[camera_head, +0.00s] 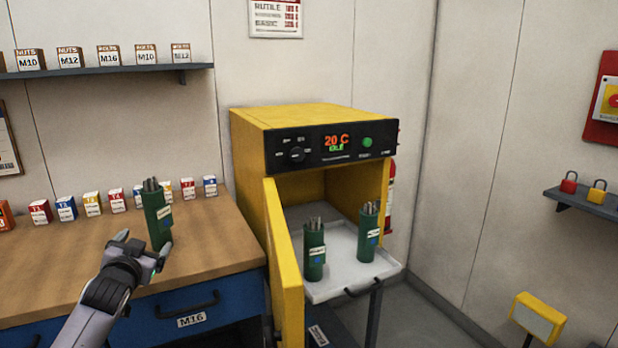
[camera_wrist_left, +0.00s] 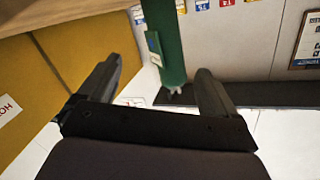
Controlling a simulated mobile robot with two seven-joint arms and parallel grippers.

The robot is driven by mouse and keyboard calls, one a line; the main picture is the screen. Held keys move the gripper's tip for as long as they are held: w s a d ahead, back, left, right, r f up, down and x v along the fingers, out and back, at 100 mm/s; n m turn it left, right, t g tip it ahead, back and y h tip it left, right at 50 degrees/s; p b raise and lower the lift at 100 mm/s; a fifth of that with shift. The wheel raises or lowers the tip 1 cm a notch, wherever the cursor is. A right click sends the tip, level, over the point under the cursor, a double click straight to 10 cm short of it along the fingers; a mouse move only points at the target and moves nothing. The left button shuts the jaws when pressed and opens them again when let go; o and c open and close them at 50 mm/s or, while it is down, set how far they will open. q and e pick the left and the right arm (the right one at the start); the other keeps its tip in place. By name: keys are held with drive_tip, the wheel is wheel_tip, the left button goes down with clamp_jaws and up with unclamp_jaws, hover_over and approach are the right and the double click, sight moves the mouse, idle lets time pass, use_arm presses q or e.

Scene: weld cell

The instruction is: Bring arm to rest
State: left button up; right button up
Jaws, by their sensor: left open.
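My left gripper (camera_head: 146,246) is open at the front edge of the wooden workbench (camera_head: 60,265). A green canister of rods (camera_head: 158,222) stands upright on the bench just beyond its fingers. In the left wrist view the green canister (camera_wrist_left: 165,42) shows between the two spread fingers (camera_wrist_left: 158,88), with a gap on each side. I cannot tell how deep it sits between them. My right gripper is not in view.
A yellow oven (camera_head: 250,135) stands open at the bench's right, its door (camera_head: 284,265) swung toward the bench. Two green canisters (camera_head: 314,250) (camera_head: 367,232) stand on its pulled-out tray (camera_head: 340,285). Small boxes (camera_head: 92,204) line the bench's back. A shelf (camera_head: 110,71) hangs above.

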use_arm(q)
drive_tip(key=d+t+h, duration=0.1)
drive_tip(key=d+h, duration=0.1)
drive_tip(key=d, duration=0.1)
drive_tip(key=shift+r+m, duration=0.15)
drive_tip(key=shift+m, duration=0.15)
drive_tip(key=s+d+f+g+h, duration=0.15)
drive_tip(key=s+d+f, duration=0.25)
drive_tip(key=s+f, duration=0.45)
drive_tip(key=s+d+f+g+h, duration=0.15)
drive_tip(key=s+d+f, duration=0.4)
drive_tip(key=f, duration=0.55)
drive_tip(key=s+d+f+g, duration=0.2)
drive_tip(key=s+d+f, duration=0.1)
drive_tip(key=s, duration=0.8)
drive_tip(key=s+d+f+g+h, duration=0.1)
drive_tip(key=s+d+f, duration=0.3)
drive_tip(key=s, duration=0.8)
drive_tip(key=shift+s+f+g, duration=0.3)
drive_tip(key=shift+f+g, duration=0.2)
drive_tip(key=shift+f, duration=0.4)
drive_tip(key=shift+a, duration=0.1)
